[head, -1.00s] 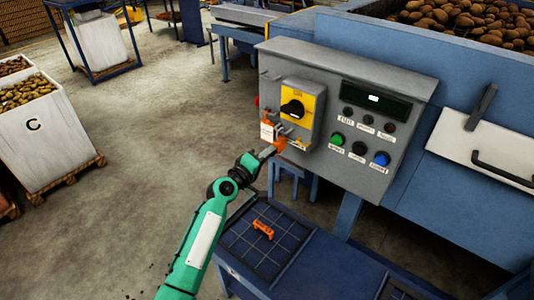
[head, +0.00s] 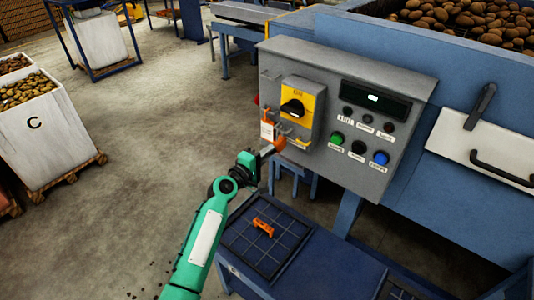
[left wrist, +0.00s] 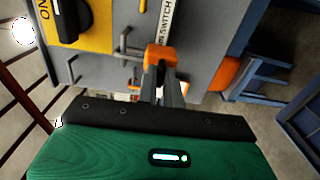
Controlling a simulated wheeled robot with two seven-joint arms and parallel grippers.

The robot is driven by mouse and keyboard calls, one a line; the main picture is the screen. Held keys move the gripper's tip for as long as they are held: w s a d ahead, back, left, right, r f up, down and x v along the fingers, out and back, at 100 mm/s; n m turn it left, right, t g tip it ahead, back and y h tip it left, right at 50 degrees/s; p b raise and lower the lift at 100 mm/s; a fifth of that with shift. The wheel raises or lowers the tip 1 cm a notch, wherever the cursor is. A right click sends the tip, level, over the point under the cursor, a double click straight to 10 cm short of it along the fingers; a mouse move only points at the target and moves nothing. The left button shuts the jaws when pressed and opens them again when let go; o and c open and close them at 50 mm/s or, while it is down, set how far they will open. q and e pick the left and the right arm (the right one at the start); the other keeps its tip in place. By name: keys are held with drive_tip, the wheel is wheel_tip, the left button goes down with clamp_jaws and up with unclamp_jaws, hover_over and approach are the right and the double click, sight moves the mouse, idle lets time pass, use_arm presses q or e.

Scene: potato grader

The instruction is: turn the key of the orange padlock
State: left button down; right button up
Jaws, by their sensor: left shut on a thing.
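The orange padlock (head: 280,143) is at the lower edge of the yellow switch plate on the grey control box. My left gripper (head: 272,149) is at it, with its fingertips shut on an orange piece. In the left wrist view the fingers (left wrist: 162,88) close on this orange piece (left wrist: 160,56), beside a metal bar. A second orange piece (left wrist: 225,73) shows to the right of the fingers; I cannot tell what it belongs to. The key cannot be made out separately. My right gripper is not in view.
The black rotary switch (head: 292,108) sits just above. A white tag (head: 267,130) hangs left of the padlock. Buttons (head: 359,147) are to the right. An orange clip-like piece (head: 263,227) lies on the gridded dark tray (head: 240,245) below.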

use_arm(q)
drive_tip(key=c, duration=1.5)
unclamp_jaws()
drive_tip(key=shift+c, duration=0.2)
drive_tip(key=b+v, duration=0.3)
drive_tip(key=v, duration=1.1)
drive_tip(key=shift+w, duration=0.1)
